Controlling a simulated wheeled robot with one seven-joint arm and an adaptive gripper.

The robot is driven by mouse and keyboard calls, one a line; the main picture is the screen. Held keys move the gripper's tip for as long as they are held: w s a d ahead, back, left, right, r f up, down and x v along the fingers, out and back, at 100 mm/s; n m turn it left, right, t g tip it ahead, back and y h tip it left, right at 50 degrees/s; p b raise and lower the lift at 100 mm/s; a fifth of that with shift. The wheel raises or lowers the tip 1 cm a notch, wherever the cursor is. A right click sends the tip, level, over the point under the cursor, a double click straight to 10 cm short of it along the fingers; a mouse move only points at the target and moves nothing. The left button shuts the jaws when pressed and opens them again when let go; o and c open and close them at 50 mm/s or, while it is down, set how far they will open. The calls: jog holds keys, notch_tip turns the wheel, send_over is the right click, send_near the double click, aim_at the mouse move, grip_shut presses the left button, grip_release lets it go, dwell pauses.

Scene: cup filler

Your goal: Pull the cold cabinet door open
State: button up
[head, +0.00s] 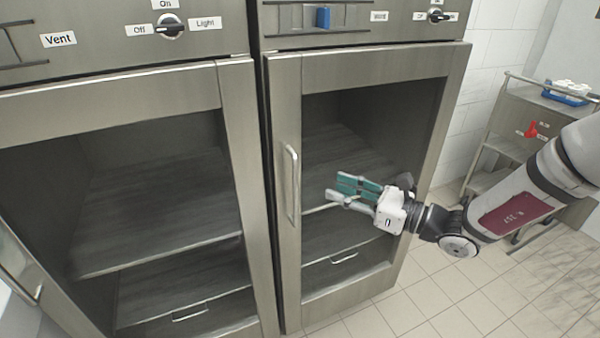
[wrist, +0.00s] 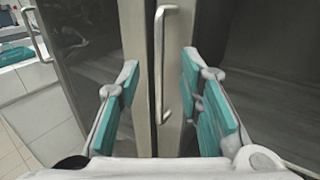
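The right steel cabinet has a shut door (head: 363,60) with a dark glass pane and a steel frame. Its upright bar handle (head: 291,183) is on the left side of the frame. My gripper (head: 338,187), with teal finger pads, is in front of the pane, to the right of the handle in the head view. In the wrist view the handle (wrist: 162,65) stands ahead, between the two spread fingers and beyond their tips. The fingers are open, empty and apart from the handle. No readable label names either cabinet as cold.
A second shut cabinet (head: 235,150) stands close on the left, with its own bar handle (head: 20,275) at its left edge. A metal cart (head: 515,105) with a blue tray (head: 565,97) stands at the right. Tiled floor (head: 440,285) is clear before the right cabinet.

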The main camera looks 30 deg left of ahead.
jog(key=w+a, duration=0.1)
jog(key=a, duration=1.1)
jog(key=shift+w, duration=0.15)
jog(key=shift+c, duration=0.3)
grip_shut()
